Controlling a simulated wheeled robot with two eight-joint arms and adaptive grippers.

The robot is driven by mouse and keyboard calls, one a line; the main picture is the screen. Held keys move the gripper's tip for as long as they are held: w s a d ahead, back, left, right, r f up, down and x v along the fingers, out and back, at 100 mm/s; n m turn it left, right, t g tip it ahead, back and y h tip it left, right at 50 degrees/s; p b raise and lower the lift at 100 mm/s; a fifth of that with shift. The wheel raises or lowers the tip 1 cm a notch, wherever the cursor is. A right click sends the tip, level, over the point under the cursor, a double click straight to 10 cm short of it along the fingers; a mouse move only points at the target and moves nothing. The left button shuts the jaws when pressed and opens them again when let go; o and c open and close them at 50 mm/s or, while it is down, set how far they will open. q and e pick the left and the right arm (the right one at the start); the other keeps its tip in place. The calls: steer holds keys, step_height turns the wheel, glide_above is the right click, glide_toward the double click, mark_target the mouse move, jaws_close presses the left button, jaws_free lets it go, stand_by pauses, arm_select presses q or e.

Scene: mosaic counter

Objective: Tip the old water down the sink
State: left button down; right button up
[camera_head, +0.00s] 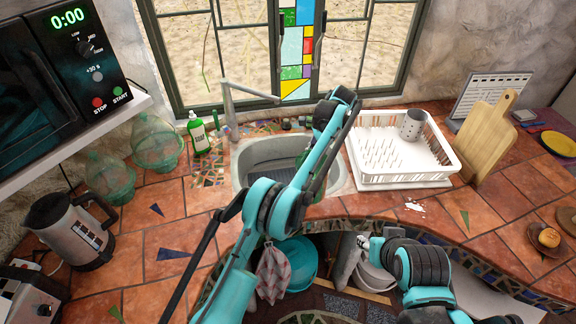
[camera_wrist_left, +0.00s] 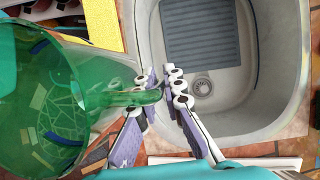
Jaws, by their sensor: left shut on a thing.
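The grey sink (camera_head: 247,158) is set in the counter below the window, with a ribbed bottom and a drain. In the left wrist view the sink (camera_wrist_left: 237,115) fills the right side. My left gripper (camera_wrist_left: 163,93) is shut on the narrow part of a see-through green glass vessel (camera_wrist_left: 45,105), whose wide part is at the left of that view, beside the sink. In the head view my left arm hides most of the vessel and the gripper. I cannot tell whether water is in it. My right gripper (camera_head: 363,242) is low at the counter's front; its fingers are unclear.
A tap (camera_head: 231,110) and a green soap bottle (camera_head: 198,133) stand at the sink's left. A white dish rack (camera_head: 405,176) with a grey holder (camera_head: 411,125) is at its right. Green glass jars (camera_head: 157,142) and a kettle (camera_head: 72,230) stand at the left.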

arm_select(q)
steer(key=w+d+f+m+t+h, duration=0.2)
steer(key=d+m, duration=0.3)
steer(key=m, duration=0.6)
steer(key=w+d+f+m+t+h, duration=0.2)
steer(key=w+d+f+m+t, duration=0.1)
steer(key=m, duration=0.8)
steer(key=shift+w+d+t, duration=0.2)
steer(key=shift+d+t, duration=0.3)
steer(key=shift+d, duration=0.7)
